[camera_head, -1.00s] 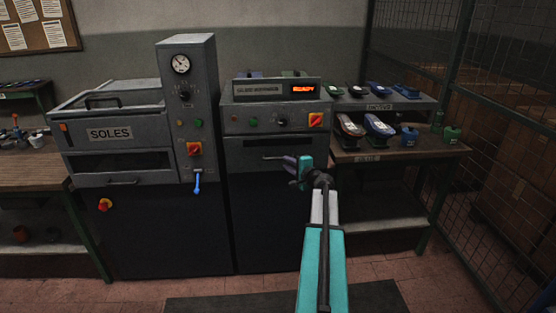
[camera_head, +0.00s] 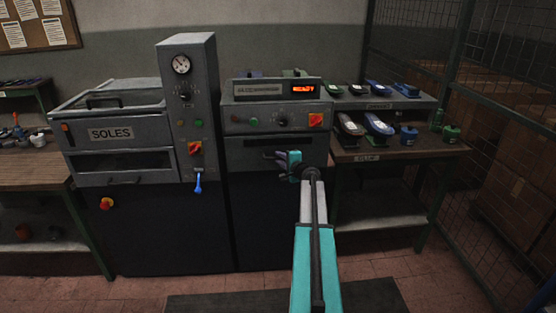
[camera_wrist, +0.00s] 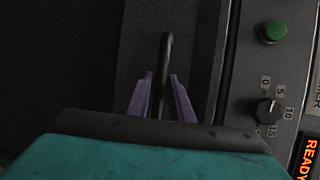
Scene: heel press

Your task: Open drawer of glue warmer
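The glue warmer (camera_head: 270,119) is a grey cabinet with a lit red READY display in the head view. Its drawer front (camera_head: 245,160) is flush with the cabinet, so the drawer looks shut. My gripper (camera_head: 275,157) is at the drawer front and mostly covers the handle there. In the wrist view the dark handle bar (camera_wrist: 166,60) runs between the two purple fingers of my gripper (camera_wrist: 160,77). The fingers stand apart, with a visible gap beside the bar, nearer the right finger. Whether a finger touches the bar is unclear.
The SOLES oven (camera_head: 118,133) and its gauge column (camera_head: 187,100) stand close on the left, with a blue lever (camera_head: 198,185). A shoe rack table (camera_head: 400,150) stands on the right. A dark floor mat (camera_head: 220,302) lies in front of the clear floor.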

